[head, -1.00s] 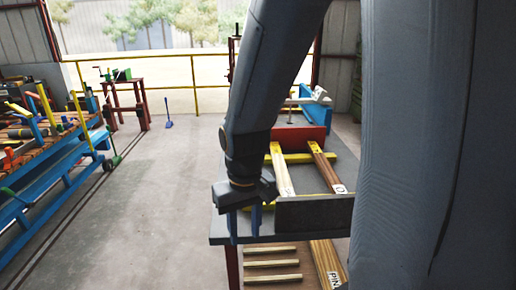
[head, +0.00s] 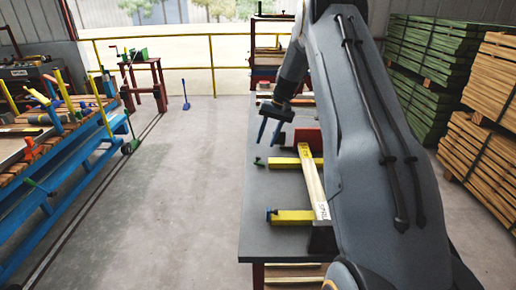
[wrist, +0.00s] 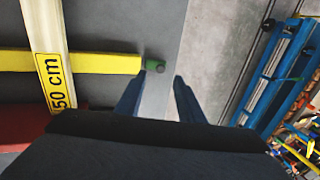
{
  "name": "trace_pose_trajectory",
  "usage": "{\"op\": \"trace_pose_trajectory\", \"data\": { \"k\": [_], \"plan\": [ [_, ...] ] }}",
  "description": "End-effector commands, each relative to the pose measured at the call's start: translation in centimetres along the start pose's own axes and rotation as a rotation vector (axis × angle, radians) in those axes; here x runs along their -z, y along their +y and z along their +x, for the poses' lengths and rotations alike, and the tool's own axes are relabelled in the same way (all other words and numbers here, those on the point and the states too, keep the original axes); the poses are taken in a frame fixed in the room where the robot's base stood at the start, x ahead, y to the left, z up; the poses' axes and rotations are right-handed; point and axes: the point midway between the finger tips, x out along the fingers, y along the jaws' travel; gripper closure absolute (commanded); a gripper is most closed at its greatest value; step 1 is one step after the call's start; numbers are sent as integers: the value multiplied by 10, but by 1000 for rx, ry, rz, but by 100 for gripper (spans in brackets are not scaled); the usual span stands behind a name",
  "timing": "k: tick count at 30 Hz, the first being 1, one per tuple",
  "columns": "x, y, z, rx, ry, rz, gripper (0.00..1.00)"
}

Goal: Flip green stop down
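The green stop (head: 258,162) is at the left end of the far yellow bar (head: 296,163), near the left edge of the grey table. The wrist view shows the green stop (wrist: 154,65) with a round greyish end, just beyond my fingertips. I cannot tell surely whether it stands up or lies down. My gripper (head: 268,144) is just above and beyond the stop in the head view. Its two blue fingers are apart with nothing between them, and they do not clearly touch the stop. The wrist view also shows my gripper (wrist: 158,80) open.
A plank (wrist: 50,60) marked 50 cm lies across the bars. The nearer yellow bar (head: 295,216) has a blue stop (head: 272,214) at its left end. A red block (head: 307,141) stands behind. The floor left of the grey table (head: 258,240) is clear up to a blue-framed bench (head: 70,165).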

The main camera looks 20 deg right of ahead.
Motion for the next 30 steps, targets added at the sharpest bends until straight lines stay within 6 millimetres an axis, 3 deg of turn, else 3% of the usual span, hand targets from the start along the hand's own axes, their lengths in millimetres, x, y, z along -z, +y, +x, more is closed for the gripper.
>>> {"op": "trace_pose_trajectory", "data": {
  "k": [5, 19, 30],
  "plan": [
    [5, -2, 8, 8, -2, -1, 65],
    [4, -3, 70, 8, -2, -2, 65],
    [5, -2, 80, 8, 1, 0, 65]
  ]
}}
